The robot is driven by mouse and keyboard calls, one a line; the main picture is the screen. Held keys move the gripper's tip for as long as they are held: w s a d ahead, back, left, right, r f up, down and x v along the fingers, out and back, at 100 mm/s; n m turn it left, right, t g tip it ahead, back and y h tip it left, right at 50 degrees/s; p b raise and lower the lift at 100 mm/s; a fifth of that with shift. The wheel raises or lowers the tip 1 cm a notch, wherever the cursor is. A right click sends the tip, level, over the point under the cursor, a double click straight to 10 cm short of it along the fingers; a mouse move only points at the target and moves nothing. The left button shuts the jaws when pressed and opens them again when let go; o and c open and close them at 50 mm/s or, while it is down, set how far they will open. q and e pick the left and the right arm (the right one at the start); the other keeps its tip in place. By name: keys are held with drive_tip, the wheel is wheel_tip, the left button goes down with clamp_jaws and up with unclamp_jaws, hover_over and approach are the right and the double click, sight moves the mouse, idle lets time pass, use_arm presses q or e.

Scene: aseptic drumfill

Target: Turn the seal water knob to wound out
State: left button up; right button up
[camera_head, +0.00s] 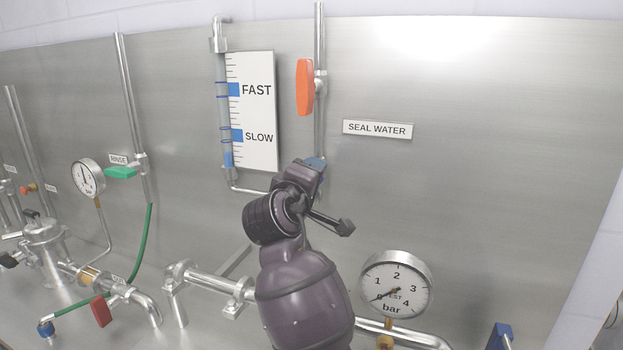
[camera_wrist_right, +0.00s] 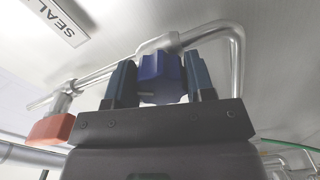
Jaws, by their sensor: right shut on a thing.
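The seal water knob (camera_wrist_right: 161,78) is blue and sits on a metal pipe in the right wrist view. My right gripper (camera_wrist_right: 160,84) is shut on it, with one dark finger on each side. The SEAL WATER label (camera_head: 377,129) is on the panel to the right of the pipe. How far the knob is turned cannot be told. My left gripper is not in view.
An orange handle (camera_head: 304,87) is on the pipe above the knob. The FAST/SLOW flow gauge (camera_head: 251,111) stands to the left. A round pressure gauge (camera_head: 396,285) is at the lower right, close to my arm. The panel right of the label is clear.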

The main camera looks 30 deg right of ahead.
drive_tip(key=n, duration=0.6)
drive_tip(key=shift+r, duration=0.15)
idle(0.3)
drive_tip(key=o, duration=0.9)
